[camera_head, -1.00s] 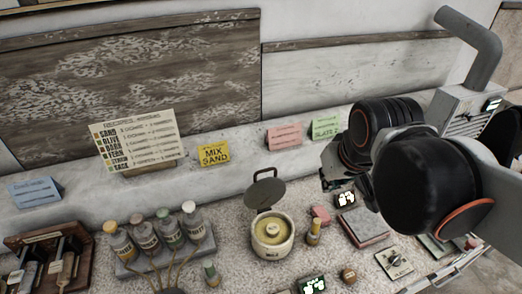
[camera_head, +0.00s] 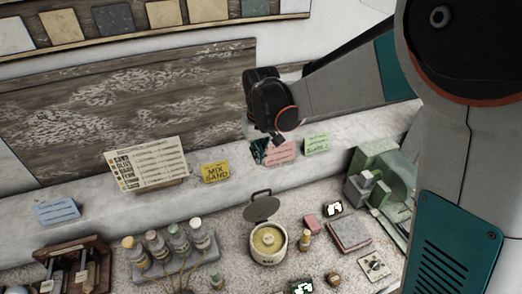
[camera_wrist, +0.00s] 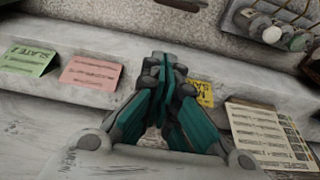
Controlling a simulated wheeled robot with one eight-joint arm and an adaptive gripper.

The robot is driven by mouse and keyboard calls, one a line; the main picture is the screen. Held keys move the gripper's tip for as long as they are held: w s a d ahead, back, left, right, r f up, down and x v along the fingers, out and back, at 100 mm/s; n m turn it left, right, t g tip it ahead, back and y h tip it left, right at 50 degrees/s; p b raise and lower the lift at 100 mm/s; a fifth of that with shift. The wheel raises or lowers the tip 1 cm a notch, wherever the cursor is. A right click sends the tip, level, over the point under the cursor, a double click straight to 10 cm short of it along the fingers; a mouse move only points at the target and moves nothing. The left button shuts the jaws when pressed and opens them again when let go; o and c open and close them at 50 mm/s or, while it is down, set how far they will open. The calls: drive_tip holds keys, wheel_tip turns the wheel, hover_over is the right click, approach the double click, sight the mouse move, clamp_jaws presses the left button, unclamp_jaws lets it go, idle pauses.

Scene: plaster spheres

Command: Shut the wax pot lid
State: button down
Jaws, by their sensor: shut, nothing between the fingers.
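The wax pot (camera_head: 268,246) is a small cream pot on the speckled worktop in the head view, with yellowish wax showing inside. Its grey round lid (camera_head: 262,208) stands open, tilted up at the back of the pot, with a dark loop handle on top. My gripper (camera_head: 260,153) is above the ledge behind the pot, in front of the pink card and well apart from the lid. In the wrist view my gripper's teal fingers (camera_wrist: 166,68) are together with nothing between them. I cannot make out the pot in the wrist view.
Pink (camera_head: 282,151), green (camera_head: 317,144) and yellow (camera_head: 216,172) cards stand on the ledge. A rack of bottles (camera_head: 175,250) is left of the pot.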

wheel_tip(320, 180, down, 9)
drive_tip(key=s, duration=0.2)
drive_tip(key=shift+f, duration=0.15)
idle(0.5)
drive_tip(key=shift+s+d, duration=0.1)
drive_tip(key=shift+s, duration=0.1)
